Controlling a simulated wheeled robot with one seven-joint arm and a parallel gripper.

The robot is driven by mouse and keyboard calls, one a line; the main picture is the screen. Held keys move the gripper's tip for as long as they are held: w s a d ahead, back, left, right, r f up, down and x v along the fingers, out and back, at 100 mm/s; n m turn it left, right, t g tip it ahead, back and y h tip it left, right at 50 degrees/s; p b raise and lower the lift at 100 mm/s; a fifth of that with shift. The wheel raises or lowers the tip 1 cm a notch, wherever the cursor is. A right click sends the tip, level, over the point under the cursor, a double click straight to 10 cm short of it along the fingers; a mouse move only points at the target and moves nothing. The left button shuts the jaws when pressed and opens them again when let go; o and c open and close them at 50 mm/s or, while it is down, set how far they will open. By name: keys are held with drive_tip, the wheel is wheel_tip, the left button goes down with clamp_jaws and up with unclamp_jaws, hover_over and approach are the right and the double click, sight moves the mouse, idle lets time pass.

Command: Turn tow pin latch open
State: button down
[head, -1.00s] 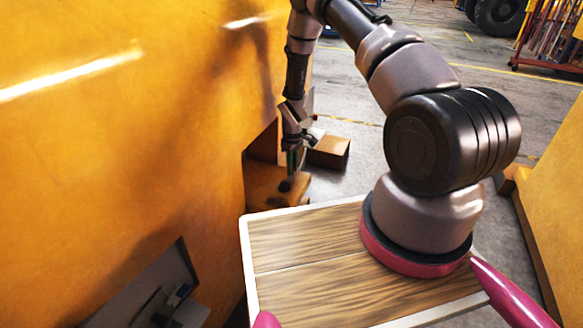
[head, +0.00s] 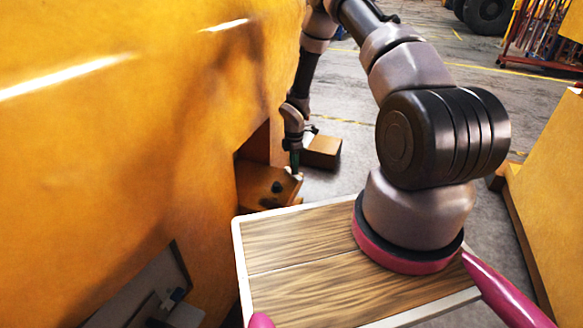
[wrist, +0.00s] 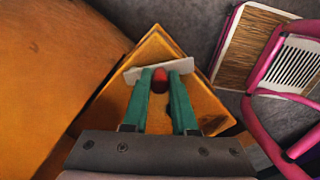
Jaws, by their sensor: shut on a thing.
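The tow pin latch shows in the wrist view as a small red part (wrist: 160,82) with a pale grey bar (wrist: 184,66) across it. It sits over an orange block (wrist: 152,50). My gripper (wrist: 161,76) has its two green fingers shut on the red part, one finger on each side. In the head view my gripper (head: 295,168) points down at the far right edge of the orange block (head: 262,190), where a small pale part shows at its tip. The red part cannot be made out there. A dark round knob (head: 277,187) stands on the block.
A large yellow-orange casting (head: 110,130) fills the left side, close to my arm. A brown box (head: 322,151) lies on the floor just beyond the block. Another yellow body (head: 550,180) stands at the right. Grey floor (head: 350,110) is open beyond.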

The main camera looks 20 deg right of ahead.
drive_tip(key=n, duration=0.1)
drive_tip(key=d+n, duration=0.1)
drive_tip(key=n, duration=0.1)
drive_tip(key=shift+w+d+n, duration=0.1)
drive_tip(key=shift+w+n, duration=0.2)
drive_tip(key=shift+w, duration=0.05)
drive_tip(key=shift+w+d+n, duration=0.15)
drive_tip(key=shift+w+n, duration=0.05)
drive_tip(key=shift+n, duration=0.5)
drive_tip(key=shift+w+d+n, duration=0.15)
drive_tip(key=shift+w+n, duration=0.05)
drive_tip(key=shift+n, duration=0.5)
drive_tip(key=c, duration=0.7)
unclamp_jaws()
wheel_tip(320, 180, up, 11)
drive_tip(key=shift+f, duration=0.1)
